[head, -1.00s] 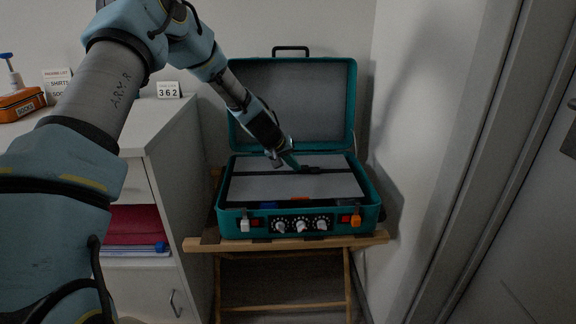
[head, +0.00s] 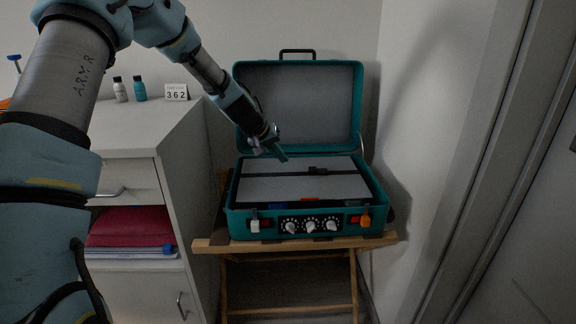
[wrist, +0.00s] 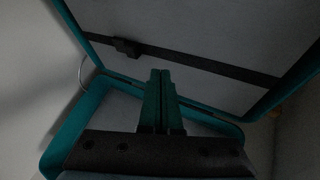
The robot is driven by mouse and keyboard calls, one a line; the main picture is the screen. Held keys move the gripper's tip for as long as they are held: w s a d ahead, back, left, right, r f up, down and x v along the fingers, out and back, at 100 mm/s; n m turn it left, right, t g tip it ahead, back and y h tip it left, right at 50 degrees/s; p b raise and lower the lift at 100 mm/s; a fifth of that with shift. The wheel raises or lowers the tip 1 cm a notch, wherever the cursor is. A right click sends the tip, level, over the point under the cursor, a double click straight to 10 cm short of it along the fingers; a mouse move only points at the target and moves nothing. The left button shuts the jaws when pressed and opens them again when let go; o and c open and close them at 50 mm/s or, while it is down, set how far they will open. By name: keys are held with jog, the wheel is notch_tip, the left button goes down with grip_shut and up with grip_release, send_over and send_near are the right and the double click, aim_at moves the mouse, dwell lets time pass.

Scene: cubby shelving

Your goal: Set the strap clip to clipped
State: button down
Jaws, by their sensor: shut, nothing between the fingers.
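The open teal suitcase (head: 232,222) stands on a wooden rack. A dark strap (head: 270,175) runs across the grey panel inside it. The black strap clip (head: 318,171) sits on this strap, right of middle; in the wrist view the clip (wrist: 126,47) shows at upper left. The strap looks continuous through the clip, but I cannot tell if its halves are locked. My gripper (head: 284,157) is over the case, left of the clip and apart from it. Its teal fingers (wrist: 160,73) are shut together and empty in the wrist view.
The case's raised lid (head: 300,105) stands behind my gripper. Knobs (head: 311,226) and switches line its front. A white cabinet (head: 150,135) with small bottles and a number sign (head: 176,92) is at left. The wall is close on the right.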

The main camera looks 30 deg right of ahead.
jog(key=v, duration=0.3)
jog(key=shift+a+r, duration=0.2)
jog(key=shift+r, duration=0.05)
jog(key=s+a+n+y, duration=0.2)
jog(key=s+a, duration=0.4)
jog(key=a, duration=0.8)
jog(key=s+a+r+n+y, duration=0.1)
jog(key=s+a+y, duration=0.3)
jog(key=a, duration=0.9)
jog(key=s+a+n+y, duration=0.15)
jog(key=s+a, duration=0.55)
jog(key=a, duration=0.7)
notch_tip(320, 180, up, 15)
jog(key=p, duration=1.4)
jog(key=shift+r+n+p, duration=0.15)
jog(key=shift+n+p, duration=0.2)
jog(key=shift+p, duration=0.05)
jog(key=shift+h, duration=0.25)
